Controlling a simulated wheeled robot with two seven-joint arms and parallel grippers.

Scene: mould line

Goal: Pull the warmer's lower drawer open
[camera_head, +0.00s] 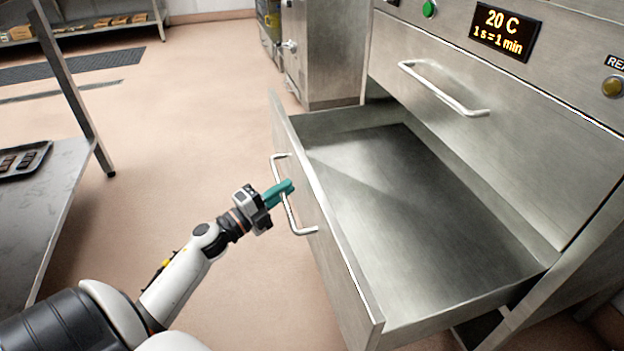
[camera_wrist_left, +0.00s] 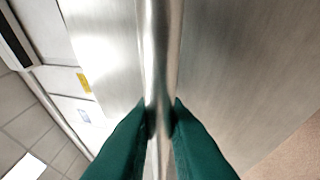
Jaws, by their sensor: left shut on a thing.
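The warmer's lower drawer (camera_head: 400,225) stands well out from the warmer (camera_head: 520,120), and its steel inside is empty. Its bar handle (camera_head: 304,231) is on the front panel, facing left. My left gripper (camera_head: 286,190) has its green fingers shut on this handle. In the left wrist view the handle (camera_wrist_left: 158,60) runs between the two green fingertips (camera_wrist_left: 160,120), with the drawer's steel front behind it. The upper drawer (camera_head: 500,120) is shut, with its own bar handle (camera_head: 440,90). My right gripper is not in view.
The warmer's display (camera_head: 505,32) reads 20 C, with a green button (camera_head: 430,8) beside it. A steel table (camera_head: 60,190) with a dark tray (camera_head: 22,160) stands at the left. The floor (camera_head: 190,120) between table and drawer is clear. A steel cabinet (camera_head: 325,55) stands behind.

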